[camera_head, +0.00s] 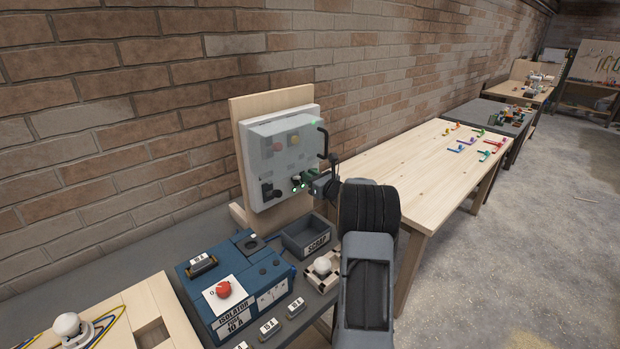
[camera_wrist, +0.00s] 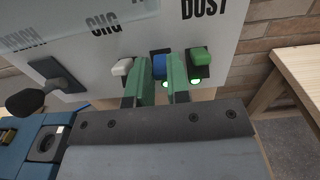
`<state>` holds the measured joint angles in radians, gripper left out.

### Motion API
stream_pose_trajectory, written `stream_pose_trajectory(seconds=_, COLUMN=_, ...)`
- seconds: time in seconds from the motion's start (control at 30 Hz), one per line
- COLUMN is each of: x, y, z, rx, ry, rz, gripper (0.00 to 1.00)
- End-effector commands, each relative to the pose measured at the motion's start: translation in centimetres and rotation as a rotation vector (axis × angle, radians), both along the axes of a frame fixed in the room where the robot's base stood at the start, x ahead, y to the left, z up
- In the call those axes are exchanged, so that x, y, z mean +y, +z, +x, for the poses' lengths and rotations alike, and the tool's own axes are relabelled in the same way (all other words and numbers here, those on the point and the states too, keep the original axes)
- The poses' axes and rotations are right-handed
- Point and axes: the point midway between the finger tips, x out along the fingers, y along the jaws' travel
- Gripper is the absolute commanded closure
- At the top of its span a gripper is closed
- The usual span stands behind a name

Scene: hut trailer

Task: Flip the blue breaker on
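The blue breaker (camera_wrist: 160,67) is on the front of the light grey panel box (camera_head: 273,160), in the middle of a row. A white breaker (camera_wrist: 122,67) is on its left and a green breaker (camera_wrist: 201,57) on its right. My gripper (camera_wrist: 160,75) has its two green fingers apart, one on each side of the blue breaker and partly covering it. I cannot tell whether they press on it. A green light (camera_wrist: 165,84) glows just below the blue breaker. In the head view, my gripper (camera_head: 312,186) is at the panel's lower right and the blue breaker cannot be made out.
A second green light (camera_wrist: 196,80) glows below the green breaker. A dark lever switch (camera_wrist: 62,75) is left of the row. A black handle (camera_head: 322,142) sticks out at the panel's right. Below are a scrap bin (camera_head: 290,244) and a blue isolator box (camera_head: 210,307).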

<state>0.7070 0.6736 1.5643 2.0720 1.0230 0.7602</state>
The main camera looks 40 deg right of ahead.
Motion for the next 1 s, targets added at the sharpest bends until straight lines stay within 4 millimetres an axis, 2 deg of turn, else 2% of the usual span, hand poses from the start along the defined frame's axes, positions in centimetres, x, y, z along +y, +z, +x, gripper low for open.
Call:
stream_pose_trajectory(seconds=0.03, x=0.00, y=0.01, z=-0.01, rx=0.000, ry=0.000, rz=0.000, gripper=0.90)
stream_pose_trajectory(seconds=0.17, x=0.00, y=0.01, z=-0.01, rx=0.000, ry=0.000, rz=0.000, gripper=1.00)
stream_pose_trajectory(seconds=0.4, x=0.06, y=0.89, z=0.07, rx=0.071, ry=0.002, rz=-0.010, gripper=1.00)
stream_pose_trajectory(seconds=0.8, x=0.02, y=0.50, z=0.08, rx=0.130, ry=0.000, rz=-0.019, gripper=1.00)
stream_pose_trajectory(seconds=0.83, x=0.01, y=0.50, z=0.08, rx=0.130, ry=0.000, rz=-0.019, gripper=0.82)
stream_pose_trajectory(seconds=0.93, x=0.01, y=0.50, z=0.08, rx=0.130, ry=0.000, rz=-0.019, gripper=0.73)
stream_pose_trajectory(seconds=1.0, x=0.01, y=0.50, z=0.07, rx=0.130, ry=0.000, rz=-0.019, gripper=0.72)
